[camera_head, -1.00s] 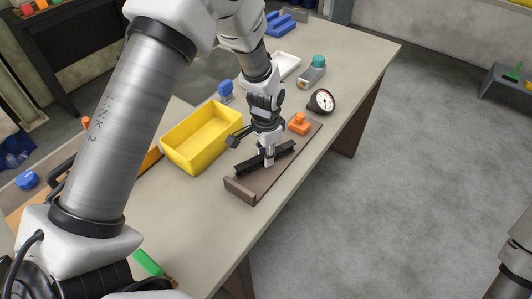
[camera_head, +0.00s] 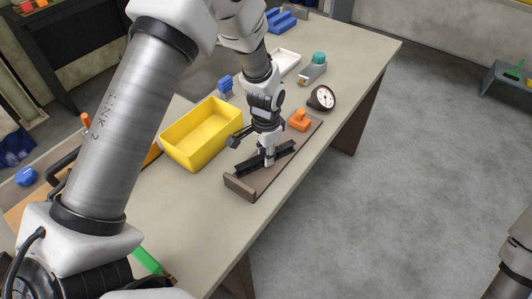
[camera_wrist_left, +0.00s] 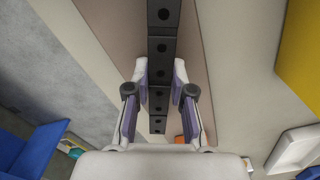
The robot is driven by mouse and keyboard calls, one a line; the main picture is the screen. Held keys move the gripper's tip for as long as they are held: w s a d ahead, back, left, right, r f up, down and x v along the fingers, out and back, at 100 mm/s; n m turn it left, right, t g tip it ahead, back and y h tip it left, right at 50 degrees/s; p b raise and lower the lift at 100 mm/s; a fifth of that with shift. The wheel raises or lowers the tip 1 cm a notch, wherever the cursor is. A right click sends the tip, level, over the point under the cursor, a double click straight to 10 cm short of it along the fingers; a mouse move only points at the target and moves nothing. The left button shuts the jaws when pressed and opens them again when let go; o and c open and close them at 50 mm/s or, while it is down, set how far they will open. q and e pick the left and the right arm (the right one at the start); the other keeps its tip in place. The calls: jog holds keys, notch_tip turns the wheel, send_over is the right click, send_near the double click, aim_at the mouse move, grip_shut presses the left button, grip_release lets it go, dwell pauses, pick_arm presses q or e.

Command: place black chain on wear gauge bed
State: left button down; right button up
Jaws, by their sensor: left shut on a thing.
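The black chain (camera_head: 281,149) lies lengthwise along the brown wear gauge bed (camera_head: 246,186), at or just above its surface; I cannot tell if it touches. My left gripper (camera_head: 267,161) is over the bed and shut on the chain near its middle. In the left wrist view the chain (camera_wrist_left: 160,47) runs straight between the two fingers (camera_wrist_left: 159,98), with the brown bed (camera_wrist_left: 124,28) beneath. The orange piece (camera_head: 299,121) stands at the bed's far end. The right gripper is not seen.
A yellow bin (camera_head: 203,131) stands just left of the bed. A dial gauge (camera_head: 321,98), a grey and teal item (camera_head: 314,68) and a white tray (camera_head: 286,62) are farther back. The table's right edge runs close beside the bed. The near tabletop is mostly clear.

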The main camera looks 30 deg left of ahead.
pick_arm(q)
jog(key=c, duration=0.9)
grip_release()
notch_tip(320, 180, up, 12)
